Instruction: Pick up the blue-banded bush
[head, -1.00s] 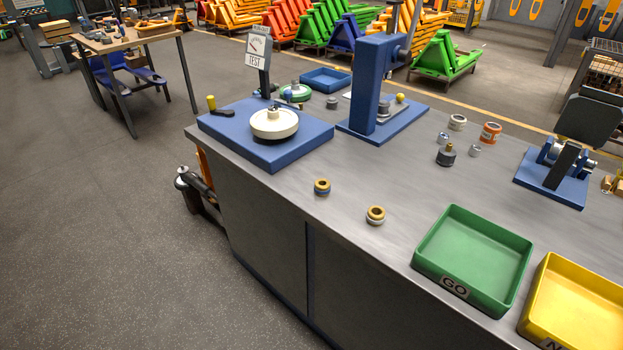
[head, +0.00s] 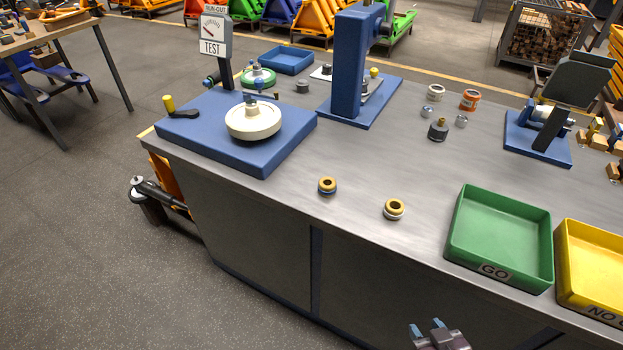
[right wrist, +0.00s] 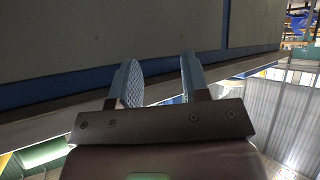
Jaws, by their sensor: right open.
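The blue-banded bush (head: 327,187) is a small brass-coloured ring with a dark hole and a blue band low on its side. It stands upright on the grey bench top near the front edge. A similar bush (head: 394,209) with a pale band stands to its right, apart from it. My right gripper (head: 428,328) is at the bottom of the head view, in front of the bench and well short of both bushes. In the right wrist view its fingers (right wrist: 158,80) are apart with nothing between them. My left gripper is not in view.
A blue test stand with a cream disc (head: 253,120) is at the bench's left end. A green GO tray (head: 500,240) and a yellow tray (head: 590,270) stand on the right. A blue press (head: 352,65) stands behind. The bench around the bushes is clear.

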